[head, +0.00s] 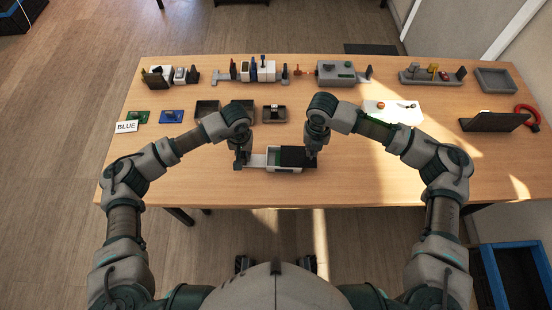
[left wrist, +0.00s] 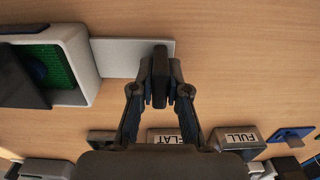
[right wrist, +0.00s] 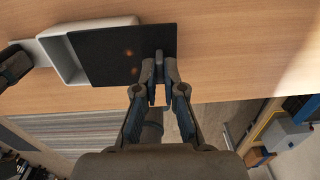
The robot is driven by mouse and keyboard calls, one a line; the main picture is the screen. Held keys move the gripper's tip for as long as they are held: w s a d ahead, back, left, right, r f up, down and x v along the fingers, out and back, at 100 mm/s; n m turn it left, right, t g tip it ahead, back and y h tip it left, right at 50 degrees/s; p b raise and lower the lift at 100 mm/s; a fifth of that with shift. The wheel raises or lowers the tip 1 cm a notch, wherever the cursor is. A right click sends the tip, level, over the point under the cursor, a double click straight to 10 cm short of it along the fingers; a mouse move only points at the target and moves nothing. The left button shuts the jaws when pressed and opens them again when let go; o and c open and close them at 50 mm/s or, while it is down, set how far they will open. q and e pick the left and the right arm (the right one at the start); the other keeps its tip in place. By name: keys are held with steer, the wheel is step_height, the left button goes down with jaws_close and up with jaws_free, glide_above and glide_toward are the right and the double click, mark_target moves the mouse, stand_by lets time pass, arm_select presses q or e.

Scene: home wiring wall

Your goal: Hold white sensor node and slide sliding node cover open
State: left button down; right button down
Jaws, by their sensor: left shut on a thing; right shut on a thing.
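The white sensor node (head: 271,170) lies near the front edge of the table. Its flat plate (left wrist: 115,56) extends left to a dark upright grip block (left wrist: 160,75). My left gripper (left wrist: 160,92) is shut on that block; it also shows in the head view (head: 240,161). The dark sliding node cover (right wrist: 110,55) covers the right part of the node and sticks out past its right end. My right gripper (right wrist: 158,75) is shut on a small grey tab at the cover's outer end. A green board (left wrist: 52,60) shows inside the uncovered part.
Grey bins (head: 273,114) stand behind the node, beside the left forearm. A white sheet (head: 391,112) lies behind the right arm. Blue (head: 171,117) and green boards lie at left. Several devices line the back. The table's front edge is close.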

steer(key=shift+s+d, duration=0.1)
steer(key=shift+d, duration=1.75)
steer(key=c, duration=1.2)
jaws_free()
steer(key=shift+r, duration=0.15)
step_height(320, 180, up, 12)
steer(key=shift+f, duration=0.2)
arm_select(q)
steer(key=c, duration=1.1)
jaws_free()
